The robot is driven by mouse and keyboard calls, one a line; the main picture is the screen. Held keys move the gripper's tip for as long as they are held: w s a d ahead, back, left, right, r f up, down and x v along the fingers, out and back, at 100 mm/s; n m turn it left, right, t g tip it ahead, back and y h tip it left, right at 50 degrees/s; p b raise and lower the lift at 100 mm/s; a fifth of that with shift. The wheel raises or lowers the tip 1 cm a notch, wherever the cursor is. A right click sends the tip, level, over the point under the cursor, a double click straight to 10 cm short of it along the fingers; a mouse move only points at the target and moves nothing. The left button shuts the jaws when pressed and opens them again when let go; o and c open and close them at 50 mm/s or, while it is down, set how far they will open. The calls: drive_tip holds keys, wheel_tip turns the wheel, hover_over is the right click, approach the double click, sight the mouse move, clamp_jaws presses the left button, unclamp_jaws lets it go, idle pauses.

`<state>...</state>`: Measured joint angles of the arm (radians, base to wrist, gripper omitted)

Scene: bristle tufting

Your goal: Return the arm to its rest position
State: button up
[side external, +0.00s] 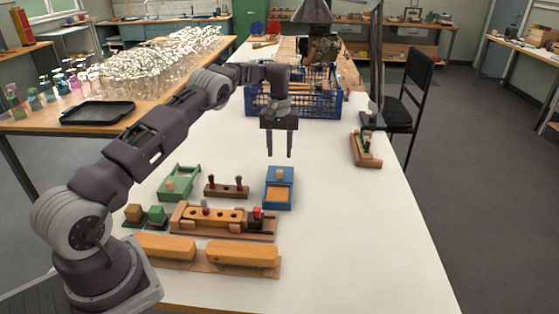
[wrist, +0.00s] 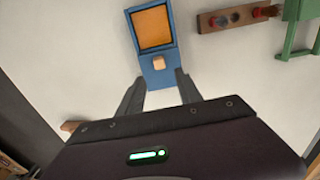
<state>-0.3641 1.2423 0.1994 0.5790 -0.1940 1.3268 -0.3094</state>
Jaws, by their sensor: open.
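My gripper (side external: 279,155) is open and empty. It hangs above the white table (side external: 350,240), fingers pointing down, just behind the blue tray (side external: 279,175). In the wrist view the two fingers (wrist: 160,82) are spread apart, with the near end of the blue tray (wrist: 160,77) showing beyond and between them. The tray holds an orange square pad (wrist: 152,27) and a small pale block (wrist: 158,62). My arm reaches from the lower left across the work, bent at the elbow. No object touches the fingers.
A green frame (side external: 178,184), a brown holder with tufts (side external: 226,191), a wooden fixture (side external: 222,223) and two orange brush blocks (side external: 242,254) stand nearby. A blue crate (side external: 262,103) is behind the gripper. A small wooden stand (side external: 367,160) is at right. The right front of the table is clear.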

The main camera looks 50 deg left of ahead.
drive_tip(key=s+d+r+m+t, duration=0.1)
drive_tip(key=s+d+r, duration=0.15)
drive_tip(key=r, duration=0.55)
drive_tip(key=s+d+r+m+t, duration=0.1)
drive_tip(key=d+r, duration=0.3)
drive_tip(key=r, duration=0.4)
drive_tip(key=s+d+r+m+t, duration=0.1)
drive_tip(key=s+d+r+m, duration=0.1)
drive_tip(key=s+d+r, duration=0.65)
drive_tip(key=s+d+r+m+t, duration=0.1)
drive_tip(key=s+d+r, duration=0.1)
drive_tip(key=s, duration=0.4)
drive_tip(key=s+d+r+m, duration=0.1)
drive_tip(key=s+d+r, duration=0.15)
drive_tip(key=s, duration=0.35)
drive_tip(key=s+d+f+m, duration=0.1)
drive_tip(key=s+d+f, duration=0.1)
drive_tip(key=s, duration=0.6)
drive_tip(key=s+d+f+m+t, duration=0.1)
drive_tip(key=s+d+f+m, duration=0.1)
drive_tip(key=s+f, duration=0.2)
drive_tip(key=s, duration=0.3)
drive_tip(key=shift+s+f+t, duration=0.3)
drive_tip(key=shift+s, duration=0.1)
